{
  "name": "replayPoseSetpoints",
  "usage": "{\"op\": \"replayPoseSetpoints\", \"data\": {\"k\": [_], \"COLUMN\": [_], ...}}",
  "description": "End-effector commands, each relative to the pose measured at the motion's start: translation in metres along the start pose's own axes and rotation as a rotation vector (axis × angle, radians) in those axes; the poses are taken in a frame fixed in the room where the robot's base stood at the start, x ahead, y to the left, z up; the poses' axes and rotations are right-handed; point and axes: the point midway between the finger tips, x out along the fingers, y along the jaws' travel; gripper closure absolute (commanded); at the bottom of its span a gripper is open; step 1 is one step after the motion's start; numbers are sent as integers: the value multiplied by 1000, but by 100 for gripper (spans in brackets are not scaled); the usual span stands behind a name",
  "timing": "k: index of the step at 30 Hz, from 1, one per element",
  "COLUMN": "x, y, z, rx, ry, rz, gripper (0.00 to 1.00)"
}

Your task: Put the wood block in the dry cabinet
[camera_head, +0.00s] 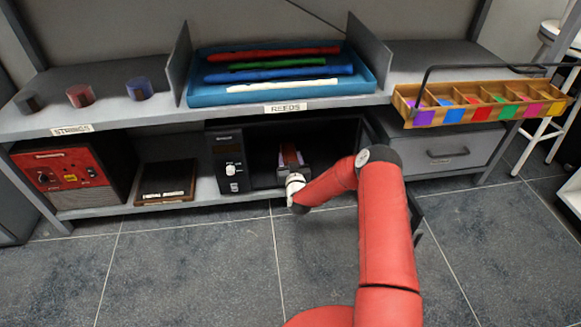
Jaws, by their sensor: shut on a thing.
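The dry cabinet (232,165) is a black box on the lower shelf, with a control panel at its left and an open dark cavity at its right. My gripper (290,160) reaches into the mouth of the cavity, its far end partly hard to make out. It is shut on a small reddish-brown piece (291,153), which appears to be the wood block. The block is within the opening; I cannot tell whether it touches the cabinet floor.
A red-fronted unit (68,172) and a dark brown box (165,190) are left of the cabinet. A blue tray (208,97) of coloured sticks, several small cylinders (80,95) and a wooden carrier (480,98) are above. A grey drawer (447,153) is to the right.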

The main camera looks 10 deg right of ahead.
Motion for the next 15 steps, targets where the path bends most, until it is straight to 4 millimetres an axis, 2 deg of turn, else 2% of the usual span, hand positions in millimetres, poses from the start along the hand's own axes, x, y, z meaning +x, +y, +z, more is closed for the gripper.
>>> {"op": "replayPoseSetpoints", "data": {"k": [6,15], "x": [0,0], "y": [0,0], "z": [31,34], "rx": [2,0], "ry": [-1,1], "rz": [1,0], "gripper": [78,78]}}
